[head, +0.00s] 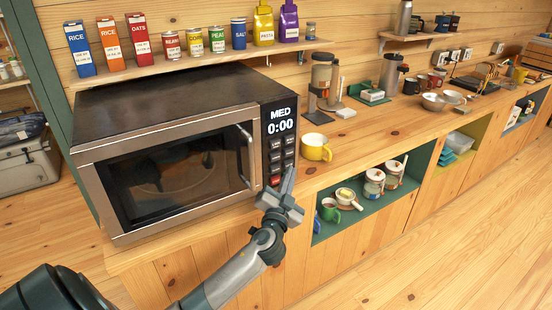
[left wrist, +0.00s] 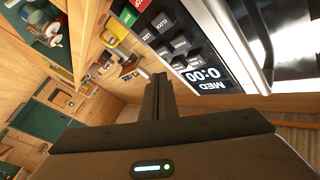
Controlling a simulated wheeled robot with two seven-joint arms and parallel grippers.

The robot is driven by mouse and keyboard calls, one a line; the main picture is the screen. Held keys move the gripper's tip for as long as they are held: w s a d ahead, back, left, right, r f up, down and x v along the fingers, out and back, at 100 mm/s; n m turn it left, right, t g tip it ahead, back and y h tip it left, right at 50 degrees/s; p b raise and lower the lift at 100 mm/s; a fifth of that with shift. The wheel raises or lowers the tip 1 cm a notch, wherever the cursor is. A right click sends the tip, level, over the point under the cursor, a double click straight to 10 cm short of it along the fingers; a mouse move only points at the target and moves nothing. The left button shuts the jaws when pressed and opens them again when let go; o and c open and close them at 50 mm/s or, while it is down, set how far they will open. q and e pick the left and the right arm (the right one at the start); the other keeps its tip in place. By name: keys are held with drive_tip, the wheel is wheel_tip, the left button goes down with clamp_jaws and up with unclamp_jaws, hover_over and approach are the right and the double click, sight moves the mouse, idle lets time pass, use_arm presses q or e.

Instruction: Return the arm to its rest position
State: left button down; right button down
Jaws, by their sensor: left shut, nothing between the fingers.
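My left gripper (head: 288,185) is in front of the lower right of the microwave (head: 170,95), close to its button panel. Its fingers are shut with nothing between them. In the left wrist view the shut fingers (left wrist: 160,85) stand near the panel, with the red button (left wrist: 138,4) and the display reading MED 0:00 close by. The head view also shows the panel's display (head: 281,120) with MED 0:00. The microwave door looks closed, with a bar handle (head: 247,155). I cannot tell whether the fingertips touch the panel. My right gripper is not in view.
A yellow mug (head: 316,147) stands on the counter right of the microwave. Below it is an open green shelf (head: 335,225) with mugs and jars. A wall shelf (head: 190,62) with boxes and cans runs above the microwave. The floor (head: 450,260) at right is clear.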

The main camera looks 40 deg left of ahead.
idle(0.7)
